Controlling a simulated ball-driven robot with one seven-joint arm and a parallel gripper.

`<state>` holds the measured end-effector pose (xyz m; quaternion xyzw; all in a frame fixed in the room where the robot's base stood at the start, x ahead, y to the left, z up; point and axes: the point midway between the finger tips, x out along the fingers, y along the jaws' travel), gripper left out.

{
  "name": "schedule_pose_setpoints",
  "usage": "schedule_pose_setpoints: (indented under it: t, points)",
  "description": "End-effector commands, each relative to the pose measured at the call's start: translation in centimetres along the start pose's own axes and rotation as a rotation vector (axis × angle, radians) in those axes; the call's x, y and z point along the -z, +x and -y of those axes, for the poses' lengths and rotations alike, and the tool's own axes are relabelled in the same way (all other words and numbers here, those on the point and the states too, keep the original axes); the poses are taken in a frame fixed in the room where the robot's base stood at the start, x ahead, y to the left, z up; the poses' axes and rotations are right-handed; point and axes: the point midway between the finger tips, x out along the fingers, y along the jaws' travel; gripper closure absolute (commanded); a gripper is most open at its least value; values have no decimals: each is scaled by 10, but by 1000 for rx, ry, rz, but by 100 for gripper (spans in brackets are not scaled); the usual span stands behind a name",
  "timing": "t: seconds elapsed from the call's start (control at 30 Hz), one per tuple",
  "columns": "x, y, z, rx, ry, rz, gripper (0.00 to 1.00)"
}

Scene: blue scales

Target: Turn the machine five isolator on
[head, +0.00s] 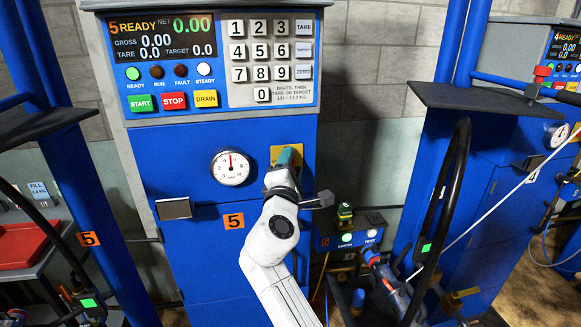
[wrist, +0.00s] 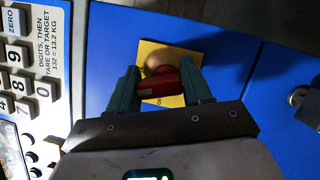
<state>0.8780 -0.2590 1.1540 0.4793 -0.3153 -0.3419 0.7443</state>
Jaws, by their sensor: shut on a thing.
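Machine five is the blue cabinet (head: 185,255) with an orange 5 label in the head view. Its isolator has a yellow plate (head: 274,153), also seen in the wrist view (wrist: 147,48), with a red handle (wrist: 156,89) in front of a rounded knob (wrist: 160,62). My gripper (wrist: 160,80) has its green fingers on both sides of the red handle, shut on it. In the head view my gripper (head: 287,162) covers most of the isolator. The panel display (head: 162,38) shows "5 READY" with zeros, and the green READY lamp (head: 133,73) is lit.
A keypad (head: 268,60) and START, STOP and DRAIN buttons (head: 173,101) sit above the isolator. A round gauge (head: 231,167) is left of it. A black hose (head: 446,200) and the neighbouring machine (head: 480,240) stand to the right. A grey padlock-like part (wrist: 304,98) shows at the wrist view's right.

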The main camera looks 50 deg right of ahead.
Motion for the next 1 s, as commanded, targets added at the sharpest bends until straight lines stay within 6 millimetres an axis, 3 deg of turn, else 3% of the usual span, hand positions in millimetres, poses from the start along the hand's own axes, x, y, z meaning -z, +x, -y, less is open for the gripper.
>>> schedule_pose_setpoints:
  t: [0.5,1.0]
  points:
    - [-1,0,3,132,308,2,81]
    - [-2,1,5,157,364,5,81]
